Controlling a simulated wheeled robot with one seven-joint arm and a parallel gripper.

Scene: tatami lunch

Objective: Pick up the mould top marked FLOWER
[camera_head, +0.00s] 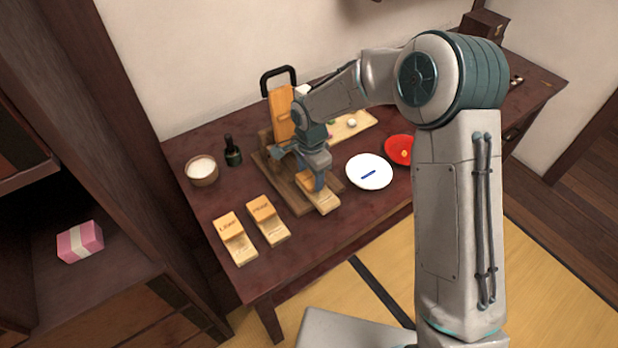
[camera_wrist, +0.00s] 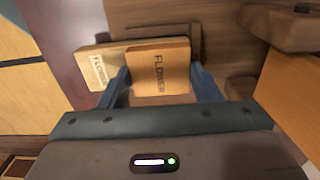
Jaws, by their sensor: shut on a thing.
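The mould top marked FLOWER (camera_wrist: 160,72) is a light wooden block with dark lettering, between my gripper's (camera_wrist: 165,88) two blue fingers in the wrist view. My gripper is shut on it. A paler wooden mould base, also lettered FLOWER (camera_wrist: 101,73), lies under and beside the top. In the head view my gripper (camera_head: 319,184) points down over this mould (camera_head: 325,203) at the front edge of a wooden board; the arm's end hides part of the top. I cannot tell whether the top is clear of its base.
Two similar lettered moulds (camera_head: 233,237) (camera_head: 266,218) lie to the left on the dark table (camera_head: 290,252). A wooden press with a black handle (camera_head: 278,78) stands behind. A white plate (camera_head: 369,171), red dish (camera_head: 399,148), bowl (camera_head: 202,171) and dark bottle (camera_head: 232,151) are nearby.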

